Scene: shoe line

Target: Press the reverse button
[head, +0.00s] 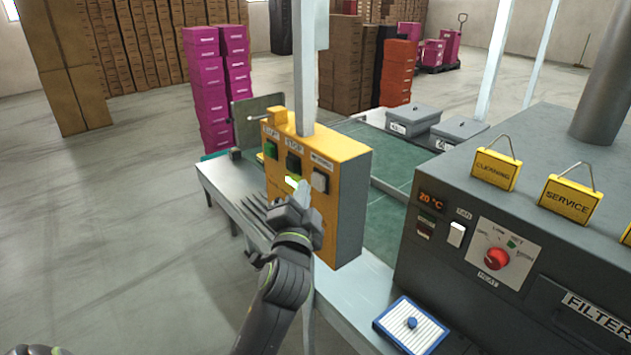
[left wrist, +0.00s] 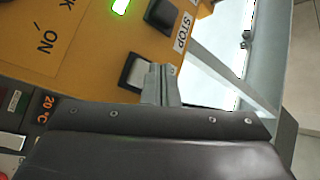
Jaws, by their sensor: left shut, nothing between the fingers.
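The yellow control box (head: 342,212) is fixed on a post and carries a row of buttons. A green button (head: 270,149) is at the left, a black button (head: 293,162) under a STOP label is in the middle, and a pale grey-white button (head: 320,181) is at the right, its label too small to read surely. My left gripper (head: 303,190) is shut and empty in front of the box, just below and left of the pale button. In the left wrist view the fingertips (left wrist: 158,82) overlap one edge of the pale button (left wrist: 133,72); I cannot tell whether they touch it.
A green lamp (head: 292,182) is lit on the box. A grey machine (head: 470,230) with a red knob (head: 497,259) stands at the right. A blue-framed filter (head: 411,325) lies at the front. Open floor (head: 100,230) is at the left.

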